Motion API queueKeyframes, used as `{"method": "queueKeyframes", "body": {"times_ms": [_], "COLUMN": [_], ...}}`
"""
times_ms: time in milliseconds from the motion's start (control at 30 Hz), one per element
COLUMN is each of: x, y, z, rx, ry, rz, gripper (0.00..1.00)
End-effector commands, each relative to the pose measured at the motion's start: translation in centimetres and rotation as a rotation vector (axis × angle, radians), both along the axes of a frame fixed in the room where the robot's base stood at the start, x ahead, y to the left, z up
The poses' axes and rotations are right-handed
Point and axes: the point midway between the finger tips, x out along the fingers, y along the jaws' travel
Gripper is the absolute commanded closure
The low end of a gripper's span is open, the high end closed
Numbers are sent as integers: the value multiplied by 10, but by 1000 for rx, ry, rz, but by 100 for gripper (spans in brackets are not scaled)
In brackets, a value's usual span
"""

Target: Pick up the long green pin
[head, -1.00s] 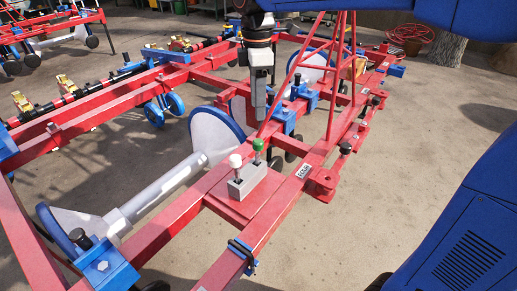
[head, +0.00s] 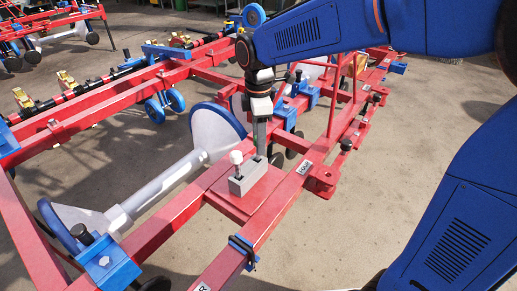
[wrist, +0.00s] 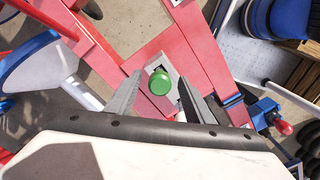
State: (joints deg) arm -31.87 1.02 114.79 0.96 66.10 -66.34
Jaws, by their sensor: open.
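The long green pin (wrist: 160,82) shows its round green head in the wrist view, between the two grey fingers of my gripper (wrist: 160,78). The jaws are open, with a gap on both sides of the head. In the head view my gripper (head: 261,150) points down over the grey block (head: 250,177) and hides the green pin. A white-headed pin (head: 236,158) stands upright in the same block, just left of my gripper. The wrist view shows part of the block behind the green head.
The block sits on a red plate (head: 226,203) of a red frame. A grey shaft with a blue-rimmed disc (head: 217,135) lies to the left. Red sloping bars (head: 333,100) stand behind my gripper on the right. Bare floor is open at the right.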

Motion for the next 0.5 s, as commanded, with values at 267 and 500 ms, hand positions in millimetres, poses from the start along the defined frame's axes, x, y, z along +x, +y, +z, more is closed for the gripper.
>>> {"method": "queueKeyframes", "body": {"times_ms": [267,500], "x": [-1,-1], "y": [0,0], "z": [-36,-41], "rx": [-1,0], "ry": [2,0], "rz": [0,0], "gripper": [52,52]}}
